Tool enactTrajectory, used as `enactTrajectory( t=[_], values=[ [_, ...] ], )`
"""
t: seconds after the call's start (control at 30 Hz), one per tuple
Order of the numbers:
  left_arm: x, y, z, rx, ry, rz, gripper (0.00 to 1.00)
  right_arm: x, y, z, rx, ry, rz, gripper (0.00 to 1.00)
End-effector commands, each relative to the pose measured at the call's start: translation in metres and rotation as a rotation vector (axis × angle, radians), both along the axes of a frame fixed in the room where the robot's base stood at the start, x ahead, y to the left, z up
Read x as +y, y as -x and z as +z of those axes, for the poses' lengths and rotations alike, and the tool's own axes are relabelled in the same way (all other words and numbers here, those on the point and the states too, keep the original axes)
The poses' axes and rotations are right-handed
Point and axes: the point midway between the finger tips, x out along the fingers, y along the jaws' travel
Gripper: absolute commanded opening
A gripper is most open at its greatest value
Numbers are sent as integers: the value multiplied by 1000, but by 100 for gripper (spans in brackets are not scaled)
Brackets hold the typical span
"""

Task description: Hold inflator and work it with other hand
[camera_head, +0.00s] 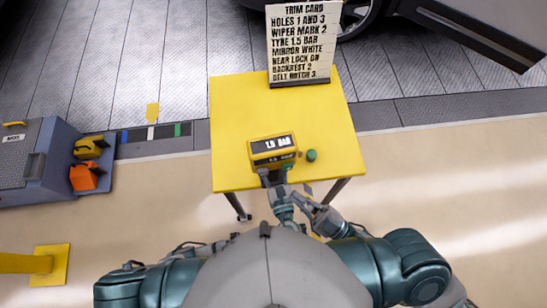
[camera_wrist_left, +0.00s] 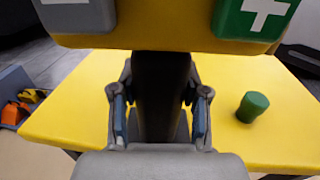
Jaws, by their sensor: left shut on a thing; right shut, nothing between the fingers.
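The inflator (camera_head: 273,152) is a yellow box whose display reads 1.5 BAR, over the front of the yellow table. Its underside edge shows in the left wrist view (camera_wrist_left: 160,43), with a grey button (camera_wrist_left: 78,14) and a green plus button (camera_wrist_left: 252,18). My left gripper (camera_head: 274,178) is shut on its black handle (camera_wrist_left: 160,85), one finger on each side. My right gripper (camera_head: 301,196) is shut and empty, just in front of the table edge, below and right of the inflator. I cannot tell whether the inflator touches the table.
A green cap (camera_head: 311,155) stands on the yellow table (camera_head: 235,110), right of the inflator. A trim card (camera_head: 303,42) stands at the table's back edge. A blue-grey cabinet (camera_head: 38,165) with orange and yellow items is at left. A car wheel (camera_head: 357,14) is behind.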

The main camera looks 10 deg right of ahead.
Motion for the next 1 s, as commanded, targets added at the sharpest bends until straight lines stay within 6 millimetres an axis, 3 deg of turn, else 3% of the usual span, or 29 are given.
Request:
enactTrajectory(
  t=[0.2, 0.23, 0.33, 0.67, 1.0],
  values=[
    [0, 0, 0, 0, -1, 0, 0, 0, 0, 0, 0, 0, 0, 0],
    [0, 0, 0, 0, -1, 0, 53, 0, 0, 0, 0, 0, 0, 0],
    [0, 0, 0, 0, -1, 0, 75, 0, 0, 0, 0, 0, 0, 0],
    [0, 2, 0, 1, 0, 0, 75, 0, 0, 0, 0, 0, 0, 0],
    [-6, 49, -2, 4, -1, -2, 75, 0, 0, 0, 0, 0, 0, 0]
  ],
)
